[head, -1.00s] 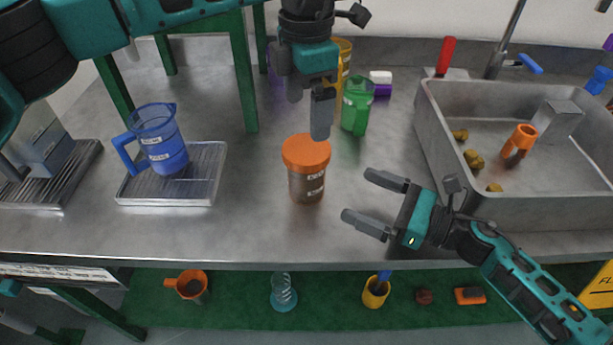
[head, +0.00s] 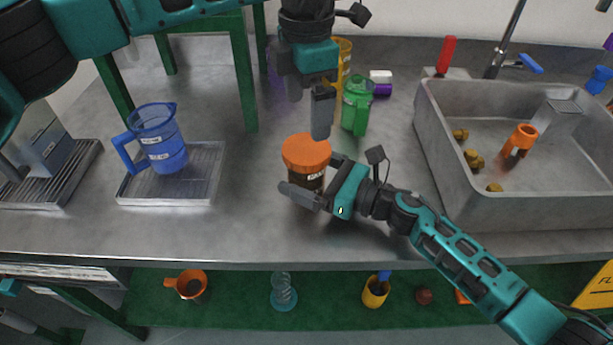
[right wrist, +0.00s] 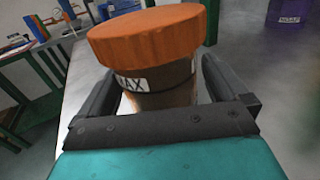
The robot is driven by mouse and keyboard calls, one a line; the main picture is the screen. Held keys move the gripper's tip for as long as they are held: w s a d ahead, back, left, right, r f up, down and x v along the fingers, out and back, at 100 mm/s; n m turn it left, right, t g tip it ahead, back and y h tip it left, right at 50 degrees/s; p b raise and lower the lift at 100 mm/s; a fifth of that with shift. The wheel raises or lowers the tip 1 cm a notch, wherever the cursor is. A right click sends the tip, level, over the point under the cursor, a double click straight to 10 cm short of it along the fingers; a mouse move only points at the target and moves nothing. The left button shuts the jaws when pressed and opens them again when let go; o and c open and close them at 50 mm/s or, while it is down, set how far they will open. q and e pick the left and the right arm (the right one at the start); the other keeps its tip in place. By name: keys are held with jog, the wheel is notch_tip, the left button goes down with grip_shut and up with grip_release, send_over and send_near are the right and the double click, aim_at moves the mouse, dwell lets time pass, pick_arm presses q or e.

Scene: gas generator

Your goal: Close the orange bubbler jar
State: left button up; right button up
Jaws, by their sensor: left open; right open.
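The bubbler jar (head: 306,176) stands upright on the metal table, brown with white labels. Its orange lid (head: 306,151) sits on top. In the right wrist view the jar (right wrist: 158,82) stands between my fingers, with the lid (right wrist: 147,33) above them. My right gripper (head: 314,178) is open around the jar body, one finger on each side; whether the fingers touch it I cannot tell. My left gripper (head: 309,108) is open and points down just above the lid, apart from it, as far as I can see.
A blue pitcher (head: 163,143) stands on a metal tray (head: 207,187) at the left. A green jar (head: 356,104) stands behind the orange-lidded jar. A sink (head: 433,146) with an orange piece (head: 521,137) is at the right. The table front is clear.

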aim_at(307, 147)
jog(key=shift+c, duration=0.3)
jog(key=c, duration=1.5)
pick_arm(q)
jog(key=shift+n, duration=0.3)
pick_arm(e)
jog(key=c, duration=0.3)
pick_arm(q)
jog(key=n, duration=0.6)
pick_arm(e)
grip_shut()
pick_arm(q)
jog(key=n, duration=0.7)
jog(key=shift+f, duration=4)
